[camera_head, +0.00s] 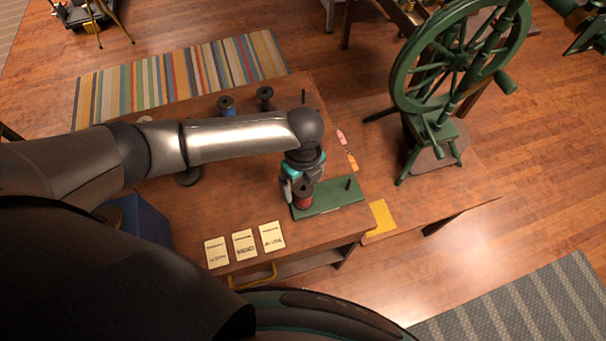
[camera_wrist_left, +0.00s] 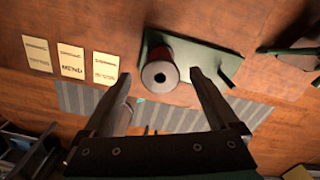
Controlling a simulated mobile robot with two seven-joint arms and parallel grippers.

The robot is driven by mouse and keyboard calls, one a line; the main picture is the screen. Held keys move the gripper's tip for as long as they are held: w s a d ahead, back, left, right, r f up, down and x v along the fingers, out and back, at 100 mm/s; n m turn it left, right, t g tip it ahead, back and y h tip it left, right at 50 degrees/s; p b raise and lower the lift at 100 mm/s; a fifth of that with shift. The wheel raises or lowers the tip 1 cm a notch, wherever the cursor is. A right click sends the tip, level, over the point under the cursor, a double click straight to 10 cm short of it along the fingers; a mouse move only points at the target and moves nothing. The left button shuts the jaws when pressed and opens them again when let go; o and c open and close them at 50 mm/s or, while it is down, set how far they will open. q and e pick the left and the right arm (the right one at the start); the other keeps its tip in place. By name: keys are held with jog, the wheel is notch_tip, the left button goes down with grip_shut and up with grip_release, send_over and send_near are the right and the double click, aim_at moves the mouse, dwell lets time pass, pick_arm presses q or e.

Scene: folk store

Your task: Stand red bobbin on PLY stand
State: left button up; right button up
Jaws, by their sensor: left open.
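A short dark peg shows at the stand's right end. I cannot read any label on the stand or see a peg under the bobbin. My left gripper (camera_head: 296,187) is open just above and beside the bobbin. In the left wrist view, the bobbin (camera_wrist_left: 160,76) shows its top flange and hole between the two spread fingertips, without clear contact. The stand (camera_wrist_left: 215,62) lies behind it. My right gripper is out of view.
Three lettered cards (camera_head: 244,244) lie near the table's front edge. A blue bobbin (camera_head: 227,110) and a dark one (camera_head: 265,97) stand at the back. A green spinning wheel (camera_head: 450,60) stands farther right.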

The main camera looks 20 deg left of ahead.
pick_arm(q)
notch_tip(320, 180, up, 15)
jog(key=p, duration=0.1)
jog(key=shift+p, duration=0.3)
dwell(0.5)
